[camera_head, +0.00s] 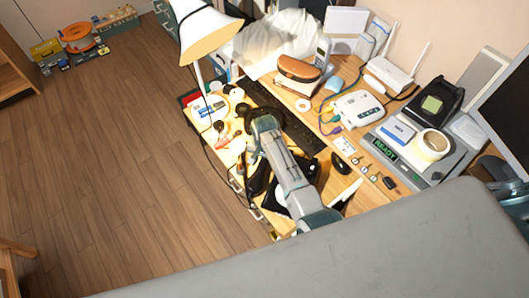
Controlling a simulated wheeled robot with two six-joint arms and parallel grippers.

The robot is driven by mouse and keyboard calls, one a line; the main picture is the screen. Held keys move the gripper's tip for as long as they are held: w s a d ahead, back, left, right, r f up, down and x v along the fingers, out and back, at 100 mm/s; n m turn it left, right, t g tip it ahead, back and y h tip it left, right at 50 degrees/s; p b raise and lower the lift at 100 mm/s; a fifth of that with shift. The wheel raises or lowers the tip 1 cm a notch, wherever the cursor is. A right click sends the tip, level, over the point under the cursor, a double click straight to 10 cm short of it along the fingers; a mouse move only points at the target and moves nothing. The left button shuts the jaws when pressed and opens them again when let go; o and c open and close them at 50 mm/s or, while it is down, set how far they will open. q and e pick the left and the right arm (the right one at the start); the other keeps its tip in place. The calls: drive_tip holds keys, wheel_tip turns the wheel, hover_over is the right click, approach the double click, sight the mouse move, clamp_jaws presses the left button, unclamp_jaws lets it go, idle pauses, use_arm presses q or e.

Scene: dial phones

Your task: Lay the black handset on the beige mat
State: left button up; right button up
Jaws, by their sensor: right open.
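My right arm reaches up across the desk from the lower middle, and my right gripper (257,130) is at its far end, low over the desk by the front edge. The fingers are small and partly hidden by the arm, and I see nothing held between them. Dark shapes lie beside and under the arm. One long black piece (258,179) left of the arm looks like the black handset, but I cannot be sure. A pale, brightly lit area (217,113) left of the gripper may be the beige mat; its edges are unclear. My left gripper is out of view.
A white lamp (207,32) stands at the desk's far left. A black keyboard (290,122), a mouse (340,163), a white router (389,75) and a brown case (299,69) crowd the desk. A tape roll (432,146) sits at right. Wood floor lies left.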

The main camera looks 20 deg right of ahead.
sight(264, 159)
wheel_tip(264, 159, up, 12)
drive_tip(key=b, duration=0.1)
drive_tip(key=shift+f, duration=0.2)
